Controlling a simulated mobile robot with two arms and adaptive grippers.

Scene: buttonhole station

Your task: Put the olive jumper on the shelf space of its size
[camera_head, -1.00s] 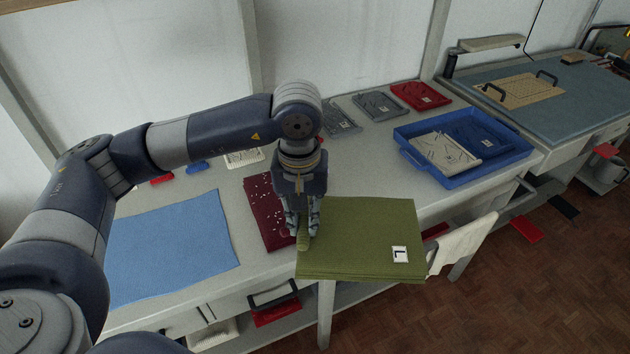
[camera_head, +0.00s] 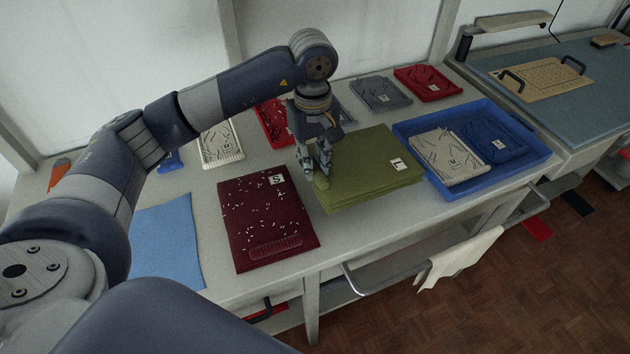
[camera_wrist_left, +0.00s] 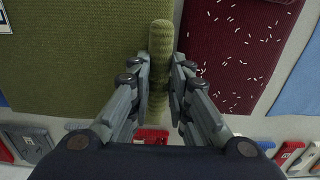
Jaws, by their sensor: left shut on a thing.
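The olive jumper (camera_head: 368,168) is a flat folded green piece with a white tag that reads L. In the head view it is over the middle of the table, left of the blue tray; I cannot tell if it touches the tabletop. My left gripper (camera_head: 320,178) points down and is shut on a rolled part at the jumper's left edge. In the left wrist view my left gripper (camera_wrist_left: 160,88) pinches this roll, with the olive jumper (camera_wrist_left: 75,55) spreading to the left. My right gripper is not in view. No size-marked shelf space can be made out.
A maroon speckled jumper (camera_head: 250,233) tagged S lies left of the olive one. A blue tray (camera_head: 440,187) holds a cream and a blue garment. Several folded garments, including a grey one (camera_head: 375,93), line the back. A cloth (camera_head: 458,262) hangs on the front rail.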

